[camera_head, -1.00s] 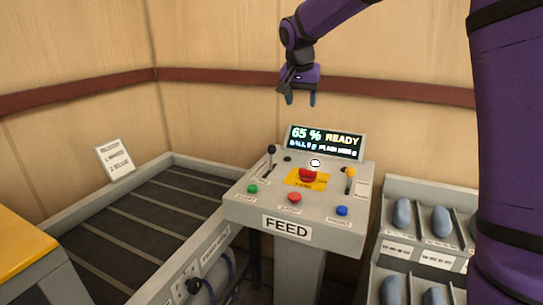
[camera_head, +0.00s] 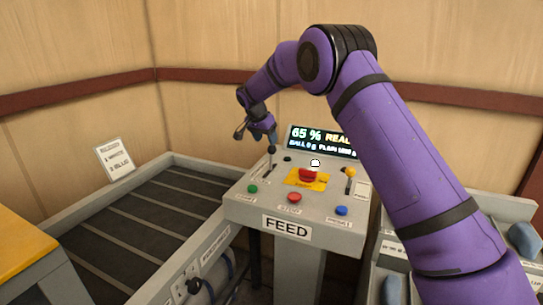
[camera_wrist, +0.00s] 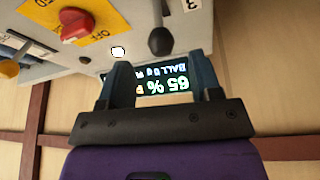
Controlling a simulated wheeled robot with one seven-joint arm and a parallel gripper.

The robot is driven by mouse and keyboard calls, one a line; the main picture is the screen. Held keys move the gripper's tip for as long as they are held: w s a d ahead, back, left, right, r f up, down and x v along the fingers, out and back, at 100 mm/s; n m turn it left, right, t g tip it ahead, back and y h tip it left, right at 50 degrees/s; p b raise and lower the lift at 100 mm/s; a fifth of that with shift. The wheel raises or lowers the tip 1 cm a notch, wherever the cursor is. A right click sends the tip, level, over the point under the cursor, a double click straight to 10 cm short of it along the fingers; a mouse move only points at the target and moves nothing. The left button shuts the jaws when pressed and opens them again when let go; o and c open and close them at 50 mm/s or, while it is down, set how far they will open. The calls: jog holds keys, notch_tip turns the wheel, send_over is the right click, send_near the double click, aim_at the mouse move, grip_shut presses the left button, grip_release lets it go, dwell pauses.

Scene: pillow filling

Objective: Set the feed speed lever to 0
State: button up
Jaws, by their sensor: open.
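The FEED console (camera_head: 240,208) stands in the middle of the head view. Its feed speed lever (camera_head: 271,158) is a thin upright stick with a black knob on the panel's left side. The display (camera_head: 310,140) reads 65 % and READY, partly hidden by my arm. My gripper (camera_head: 257,138) is open, just above and slightly left of the lever's knob. In the wrist view the dark knob (camera_wrist: 160,41) lies ahead of my gripper (camera_wrist: 163,72), roughly between the lines of its two fingers and apart from them. I cannot tell the lever's exact scale setting.
A red knob (camera_head: 308,175) on a yellow plate and a yellow-tipped lever (camera_head: 349,174) are on the same panel. Green, red and blue buttons line its front. A conveyor (camera_head: 135,225) lies left; bins (camera_head: 512,207) stand right. The wall is behind.

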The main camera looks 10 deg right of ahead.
aim_at(270, 150)
jog(key=x, duration=0.9)
grip_shut()
jog(key=shift+s+a+t+h, duration=1)
jog(key=shift+s+t, duration=0.1)
jog(key=shift+t, duration=0.3)
jog(key=shift+s+a+f+t+h, duration=0.15)
jog(key=shift+s+a+t+h, duration=0.05)
jog(key=shift+s+t+h, duration=0.35)
jog(key=shift+s+a+f+t+h, duration=0.15)
jog(key=shift+s+a+t+h, duration=0.15)
jog(key=shift+t+h, duration=0.25)
